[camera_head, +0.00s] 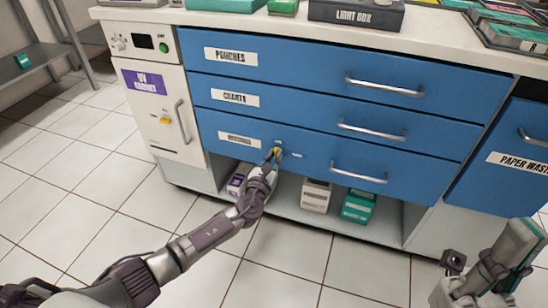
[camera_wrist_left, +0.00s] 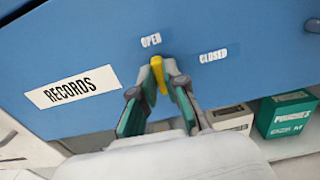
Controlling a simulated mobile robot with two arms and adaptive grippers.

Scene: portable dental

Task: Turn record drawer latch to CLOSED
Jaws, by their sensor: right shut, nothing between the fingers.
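The record drawer (camera_head: 310,160) is the lowest blue drawer, with a RECORDS label (camera_wrist_left: 72,88). Its yellow latch (camera_wrist_left: 157,72) lies just below the word OPEN (camera_wrist_left: 151,40), with CLOSED (camera_wrist_left: 213,55) to its right. The latch's upper end points toward OPEN. My left gripper (camera_head: 275,155) is at the latch; in the left wrist view its fingertips (camera_wrist_left: 161,80) close in on both sides of the yellow piece. The latch's base is hidden behind the fingers. My right gripper (camera_head: 522,232) is shut and empty at the lower right, away from the drawer.
Metal handles (camera_head: 358,173) stick out from the drawers. Below, an open shelf holds a white box (camera_head: 316,196) and a teal box (camera_head: 357,206). A white cabinet (camera_head: 165,110) stands left, a PAPER WASTE front (camera_head: 515,160) right. The tiled floor in front is clear.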

